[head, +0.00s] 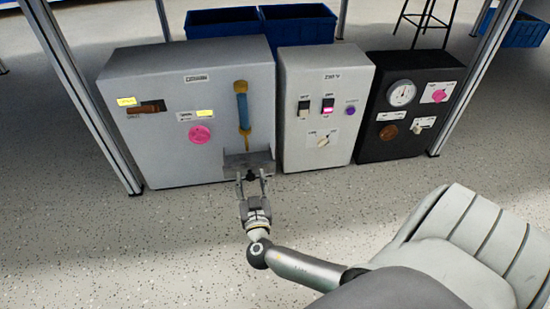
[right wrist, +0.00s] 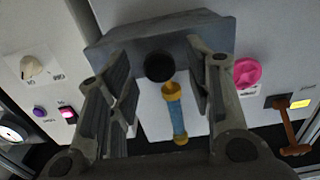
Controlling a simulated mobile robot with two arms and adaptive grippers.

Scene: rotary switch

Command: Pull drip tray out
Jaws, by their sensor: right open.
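The drip tray (head: 248,160) is a grey metal tray low on the front of the large grey cabinet (head: 160,80), below a blue and yellow tube (head: 242,108). My right gripper (head: 252,177) is right in front of the tray, with its fingers pointing at it. In the right wrist view the tray (right wrist: 200,30) fills the top middle. A round black knob (right wrist: 159,66) on its front sits between my two spread fingers, with gaps on both sides. The gripper is open and holds nothing. My left gripper is out of view.
A grey switch box (head: 322,105) and a black gauge box (head: 408,105) stand right of the cabinet. Metal posts (head: 85,100) frame the row. Blue bins (head: 298,25) stand behind. The speckled floor in front is clear.

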